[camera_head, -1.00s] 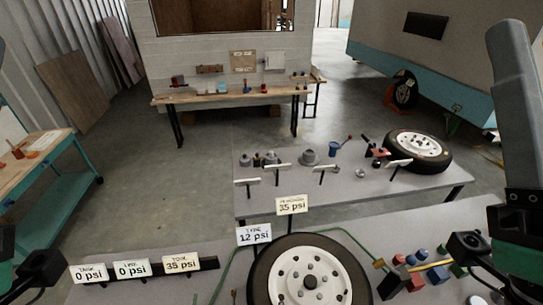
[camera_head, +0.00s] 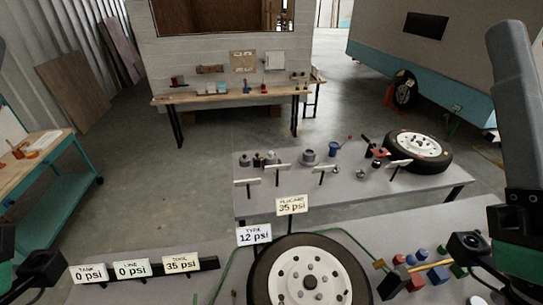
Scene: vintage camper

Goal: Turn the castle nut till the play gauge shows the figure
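No castle nut or play gauge can be made out for sure at this size. A tyre on a white wheel (camera_head: 285,283) lies at the near edge of the near grey bench, with a dark hub (camera_head: 310,282) at its centre. A second tyre with a white wheel (camera_head: 419,147) lies on the middle grey table, with small grey metal parts (camera_head: 308,157) to its left. My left gripper (camera_head: 42,270) is at the lower left edge and my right gripper (camera_head: 470,246) at the lower right, beside the coloured parts. Their fingers are not clear.
Cards reading 0, 0 and 35 psi (camera_head: 132,269) stand left; a 12 psi card (camera_head: 254,235) and a 35 psi placard (camera_head: 292,204) stand behind the near tyre. Red, blue and green parts (camera_head: 421,271) crowd its right.

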